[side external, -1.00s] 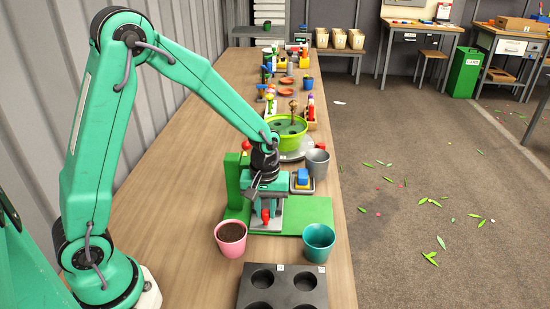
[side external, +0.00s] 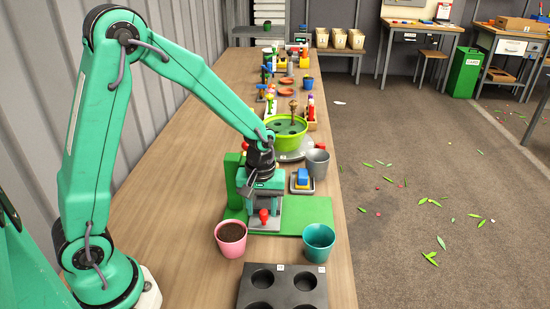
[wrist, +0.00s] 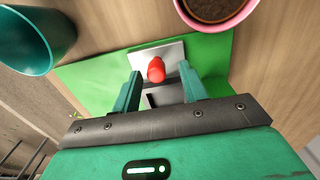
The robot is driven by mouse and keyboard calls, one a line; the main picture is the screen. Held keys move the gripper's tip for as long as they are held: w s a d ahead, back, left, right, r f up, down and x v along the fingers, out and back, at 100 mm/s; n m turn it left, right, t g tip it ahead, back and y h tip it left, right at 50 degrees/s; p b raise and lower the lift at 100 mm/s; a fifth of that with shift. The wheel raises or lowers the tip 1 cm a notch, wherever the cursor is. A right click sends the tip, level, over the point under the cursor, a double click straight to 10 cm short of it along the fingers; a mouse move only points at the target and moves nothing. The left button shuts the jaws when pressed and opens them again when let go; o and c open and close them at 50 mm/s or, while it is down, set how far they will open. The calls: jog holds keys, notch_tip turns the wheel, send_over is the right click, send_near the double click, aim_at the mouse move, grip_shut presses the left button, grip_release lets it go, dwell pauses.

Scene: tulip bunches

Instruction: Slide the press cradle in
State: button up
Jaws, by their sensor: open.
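The press stands on a green base board (side external: 306,215) with a green upright block (side external: 233,185) at its left. The press cradle is a light grey plate (side external: 273,224) with a red knob (side external: 264,215) at its near end. In the wrist view the grey plate (wrist: 172,53) and red knob (wrist: 156,70) show ahead. My gripper (side external: 262,203) is low over the cradle. Its fingers (wrist: 161,72) are open in the wrist view, with the knob between them and a visible gap on each side. My gripper hides the far part of the cradle.
A pink pot of soil (side external: 231,238) stands left of the board's front and a teal pot (side external: 319,242) right. A dark tray with round holes (side external: 283,290) lies in front.

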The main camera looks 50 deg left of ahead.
notch_tip(320, 180, up, 7)
jog(key=shift+r, duration=0.25)
dwell(0.3)
jog(key=s+a+r+m+t, duration=0.1)
jog(key=s+r+m+t, duration=0.4)
jog(key=s+r+m, duration=0.4)
jog(key=shift+s+r+t, duration=0.3)
jog(key=shift+s+r, duration=1.4)
jog(key=shift+s, duration=1.55)
